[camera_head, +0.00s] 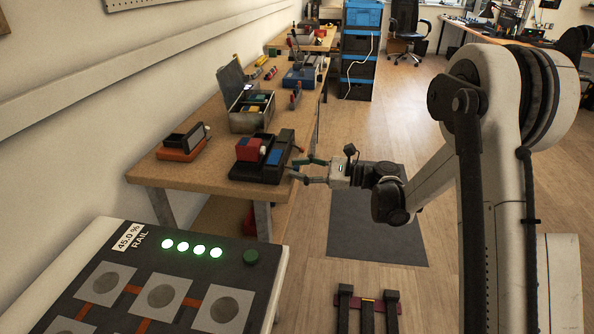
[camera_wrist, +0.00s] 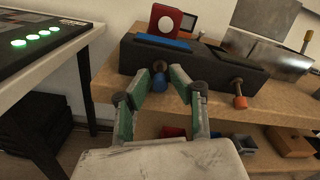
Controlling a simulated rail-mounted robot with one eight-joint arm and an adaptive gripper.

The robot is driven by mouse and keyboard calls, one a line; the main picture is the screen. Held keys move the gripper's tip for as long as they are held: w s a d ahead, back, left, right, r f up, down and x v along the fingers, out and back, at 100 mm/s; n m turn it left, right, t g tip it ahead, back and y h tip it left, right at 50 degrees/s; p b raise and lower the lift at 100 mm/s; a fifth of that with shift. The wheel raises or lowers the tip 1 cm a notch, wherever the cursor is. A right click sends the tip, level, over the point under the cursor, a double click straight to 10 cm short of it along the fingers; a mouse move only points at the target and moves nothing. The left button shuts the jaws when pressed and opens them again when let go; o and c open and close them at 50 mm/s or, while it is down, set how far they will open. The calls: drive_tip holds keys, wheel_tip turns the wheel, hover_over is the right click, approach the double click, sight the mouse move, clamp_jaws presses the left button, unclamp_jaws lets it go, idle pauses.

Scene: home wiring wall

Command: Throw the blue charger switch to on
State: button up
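A black charger box (camera_wrist: 205,62) stands at the bench's front edge; it also shows in the head view (camera_head: 262,172). A blue block (camera_wrist: 165,44) sits in its top, beside a red block with a white disc (camera_wrist: 172,22). A lever switch with a blue tip (camera_wrist: 160,82) sticks out of its front face, tip hanging low. A second lever with an orange tip (camera_wrist: 239,100) is farther right. My gripper (camera_wrist: 161,72) is open, its green-padded fingers on either side of the blue-tipped lever. I cannot tell whether they touch it. My gripper (camera_head: 295,169) reaches the box from the right in the head view.
A panel with green lights (camera_head: 190,248) stands at front left. A lower shelf under the bench holds coloured blocks (camera_wrist: 243,142).

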drive_tip(key=shift+a, duration=0.3)
clamp_jaws()
drive_tip(key=shift+r+h+p, duration=0.2)
drive_tip(key=shift+h+p, duration=0.1)
idle(0.4)
drive_tip(key=shift+r+h+p, duration=0.5)
drive_tip(key=shift+h+p, duration=0.4)
drive_tip(key=shift+p, duration=0.15)
drive_tip(key=shift+w+a+r+g+h+p, duration=0.1)
drive_tip(key=shift+r+g+h+p, duration=0.15)
drive_tip(key=shift+h+p, duration=0.55)
drive_tip(key=shift+w+a+r+g+h+p, duration=0.1)
drive_tip(key=shift+r+g+h+p, duration=0.15)
drive_tip(key=shift+h+p, duration=0.55)
drive_tip(key=shift+f+h, duration=0.1)
drive_tip(key=shift+h, duration=0.3)
